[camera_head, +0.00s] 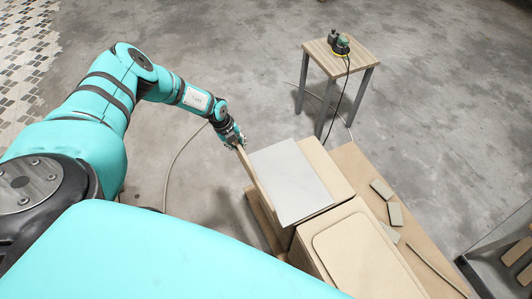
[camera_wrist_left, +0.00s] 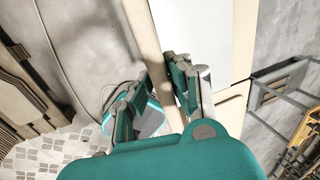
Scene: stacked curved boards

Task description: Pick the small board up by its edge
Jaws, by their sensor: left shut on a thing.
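My left gripper (camera_head: 238,141) is shut on a thin beige board (camera_head: 259,186), which I take to be the small board. The board shows nearly edge-on as a narrow strip, with the fingers at its far end. In the left wrist view my left gripper (camera_wrist_left: 160,95) has a finger on each side of the board (camera_wrist_left: 147,40). A flat grey-white panel (camera_head: 290,180) lies right beside it and hides most of its face. I cannot tell whether the board touches what is below. My right gripper is out of view.
Beige boxes or boards (camera_head: 360,255) stand to the right of and in front of the panel, with several small pieces (camera_head: 382,189) farther right. A small table (camera_head: 341,52) with a corded tool (camera_head: 340,43) stands behind. The floor on the left is mostly clear.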

